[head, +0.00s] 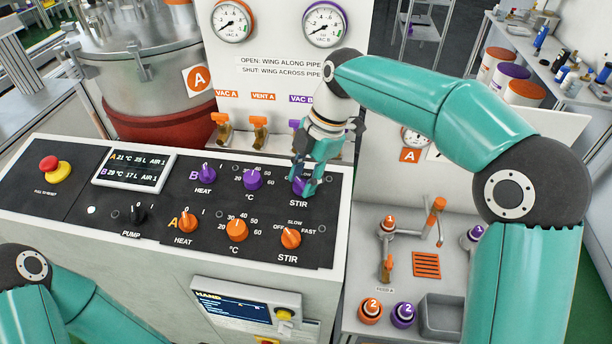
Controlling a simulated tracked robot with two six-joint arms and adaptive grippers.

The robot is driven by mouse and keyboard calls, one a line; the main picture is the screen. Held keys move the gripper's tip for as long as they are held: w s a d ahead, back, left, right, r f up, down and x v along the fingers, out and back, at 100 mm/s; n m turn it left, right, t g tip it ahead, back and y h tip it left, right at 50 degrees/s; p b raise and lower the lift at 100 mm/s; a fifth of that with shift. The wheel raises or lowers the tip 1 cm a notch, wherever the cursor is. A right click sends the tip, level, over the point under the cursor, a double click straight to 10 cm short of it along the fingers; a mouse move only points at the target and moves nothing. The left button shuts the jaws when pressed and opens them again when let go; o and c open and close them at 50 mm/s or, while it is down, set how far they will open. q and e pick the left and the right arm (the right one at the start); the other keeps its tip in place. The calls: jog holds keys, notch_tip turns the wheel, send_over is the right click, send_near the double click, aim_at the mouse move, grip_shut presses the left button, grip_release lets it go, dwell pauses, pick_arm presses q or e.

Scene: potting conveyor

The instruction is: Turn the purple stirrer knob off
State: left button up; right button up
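The purple stirrer knob (299,186) is on the upper row of the black control panel, at its right end above a STIR label. My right gripper (306,184) comes down from above, with its fingertips at the knob. The fingers cover much of the knob and its scale, so its pointer setting cannot be read. Whether the fingers are closed on it or only around it cannot be told. My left arm shows at the lower left, but its gripper is out of view.
Nearby on the panel (70,215) are a purple °C knob (253,179), a purple heat knob (207,174), an orange stir knob (290,238) and a red emergency button (49,164). Orange valve handles (259,122) stand behind the panel. A grey bin (440,315) is at the lower right.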

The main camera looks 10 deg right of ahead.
jog(key=o, duration=0.5)
jog(key=shift+s+a, duration=0.15)
jog(key=shift+c, duration=0.2)
jog(key=shift+r, duration=0.1)
jog(key=shift+r, duration=0.25)
jog(key=v, duration=1.1)
jog(key=shift+d, duration=0.25)
